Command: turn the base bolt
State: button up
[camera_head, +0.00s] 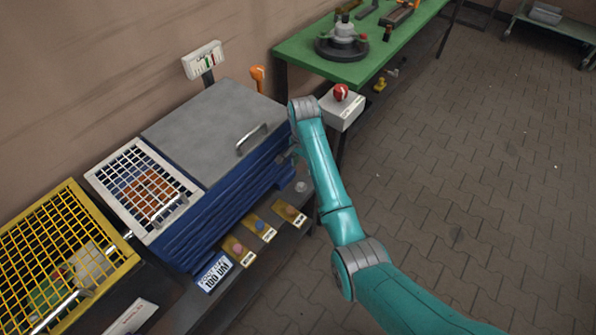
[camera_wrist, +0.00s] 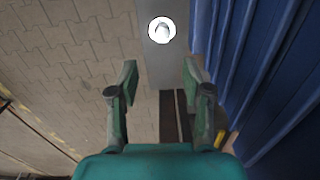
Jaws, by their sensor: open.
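In the wrist view, a bright white disc with a small grey knob at its middle (camera_wrist: 162,30) sits on a grey strip, and it looks like the base bolt. A small pale round piece (camera_head: 301,186) on the ledge beside the blue box may be the same thing in the head view. My gripper (camera_wrist: 160,82) is open, with nothing between its two fingers. In the wrist view the disc lies beyond the fingertips, roughly centred between them and not touched. In the head view my gripper is mostly hidden by my own arm.
The blue ribbed box (camera_head: 232,190) with a grey lid (camera_head: 215,125) stands close beside my gripper. A red button box (camera_head: 342,108) and green table (camera_head: 362,72) are behind. Yellow (camera_head: 52,250) and white (camera_head: 120,178) mesh lids lie left. The paved floor at right is clear.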

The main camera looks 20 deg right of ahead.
aim_at(302, 183)
jog(key=f, duration=1)
jog(key=shift+w+f, duration=0.3)
grip_shut()
